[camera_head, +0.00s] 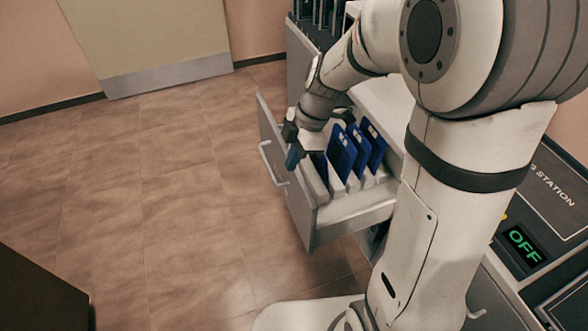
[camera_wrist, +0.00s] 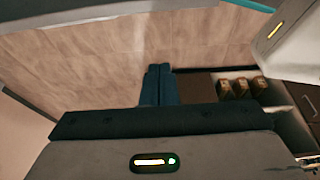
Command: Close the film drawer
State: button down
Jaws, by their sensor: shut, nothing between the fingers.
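The film drawer (camera_head: 303,206) is pulled out of the grey cabinet in the head view. It has a grey front panel and a bar handle (camera_head: 268,163) on its outer face. Several blue film cassettes (camera_head: 343,152) stand tilted in slots inside it. My gripper (camera_head: 293,157) is at the top of the drawer's front panel, near the cassettes, pointing down. I cannot tell whether it touches the panel. In the wrist view my gripper (camera_wrist: 159,84) shows its two dark blue fingers together, with nothing between them. My arm hides part of the drawer's back.
Tiled floor (camera_head: 180,215) is clear left of the drawer. A dark block (camera_head: 40,290) is at the lower left. A console with a green OFF display (camera_head: 524,244) is at the right. Brown boxes (camera_wrist: 238,88) sit in a compartment at the right of the wrist view.

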aim_at(297, 181)
jog(key=f, duration=0.2)
jog(key=f+b, duration=0.1)
jog(key=f, duration=0.2)
jog(key=d+f, duration=0.1)
jog(key=f, duration=0.2)
jog(key=shift+w+f, duration=0.1)
jog(key=shift+f, duration=0.1)
